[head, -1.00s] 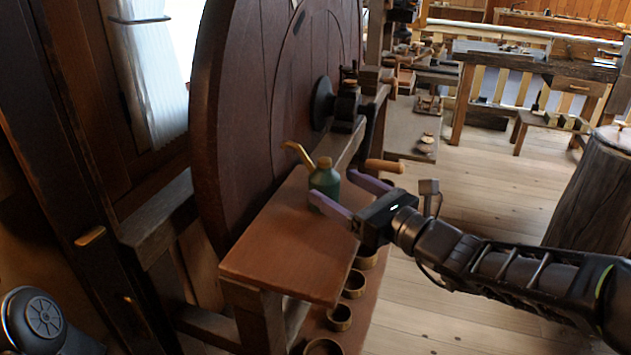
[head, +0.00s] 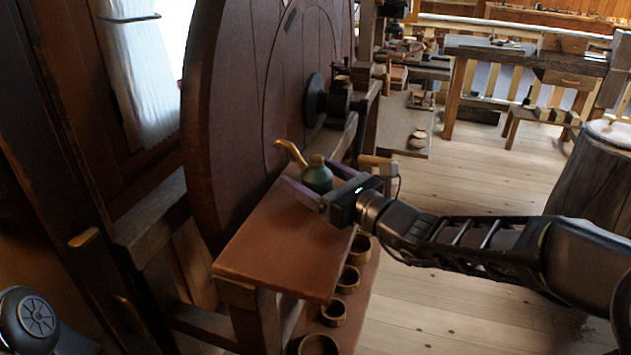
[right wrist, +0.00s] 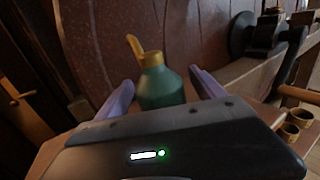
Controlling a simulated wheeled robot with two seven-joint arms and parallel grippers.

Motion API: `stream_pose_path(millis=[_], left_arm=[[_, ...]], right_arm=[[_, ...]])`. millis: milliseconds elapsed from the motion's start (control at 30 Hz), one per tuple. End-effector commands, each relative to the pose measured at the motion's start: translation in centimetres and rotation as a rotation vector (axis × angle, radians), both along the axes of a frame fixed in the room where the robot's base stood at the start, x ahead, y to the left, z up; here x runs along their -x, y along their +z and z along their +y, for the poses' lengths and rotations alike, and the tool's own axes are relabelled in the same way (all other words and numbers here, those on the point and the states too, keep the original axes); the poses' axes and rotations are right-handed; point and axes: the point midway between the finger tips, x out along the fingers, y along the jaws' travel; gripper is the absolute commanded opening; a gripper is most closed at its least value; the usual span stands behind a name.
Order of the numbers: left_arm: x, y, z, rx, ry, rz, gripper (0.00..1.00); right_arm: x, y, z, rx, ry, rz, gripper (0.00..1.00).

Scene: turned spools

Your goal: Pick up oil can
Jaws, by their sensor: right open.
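The oil can (head: 317,178) is a small dark green can with a brass cap and a brass spout that points up and left in the head view. It stands upright on the brown wooden bench top. My right gripper (head: 315,183) is open with its purple fingers on either side of the can. In the right wrist view the can (right wrist: 160,85) stands between the two fingers (right wrist: 160,90), with a visible gap on each side. The can's lower part is hidden behind the gripper body. My left gripper is not in view.
The bench top (head: 270,245) is bare in front of the can. A large wooden wheel (head: 225,120) rises close behind it, with a dark spindle head (head: 328,103) to the right. Several round wooden cups (head: 347,280) sit below the bench. A stump (head: 600,180) stands at right.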

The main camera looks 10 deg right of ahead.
Motion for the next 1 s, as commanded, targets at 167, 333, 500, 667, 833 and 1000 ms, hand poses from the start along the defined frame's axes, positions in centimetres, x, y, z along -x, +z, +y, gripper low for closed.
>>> stream_pose_path(millis=[167, 333, 500, 667, 833, 1000], left_arm=[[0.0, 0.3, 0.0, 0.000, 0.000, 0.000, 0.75], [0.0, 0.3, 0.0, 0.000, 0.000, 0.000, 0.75], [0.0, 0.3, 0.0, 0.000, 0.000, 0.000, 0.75], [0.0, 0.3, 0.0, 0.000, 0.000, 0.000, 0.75], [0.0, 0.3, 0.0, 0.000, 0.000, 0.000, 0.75], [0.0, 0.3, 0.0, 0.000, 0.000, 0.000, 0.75]], right_arm=[[-1.7, 0.0, 1.1, -0.001, 0.000, 0.001, 0.79], [-1.9, 0.1, 1.1, -0.001, -0.001, -0.001, 0.79], [-1.8, 0.0, 1.1, -0.001, -0.001, -0.001, 0.79], [-1.8, 0.0, 1.1, -0.001, -0.001, -0.001, 0.79], [-1.8, 0.0, 1.1, -0.001, -0.001, -0.001, 0.75], [-1.8, 0.0, 1.1, -0.001, -0.001, -0.001, 0.61]])
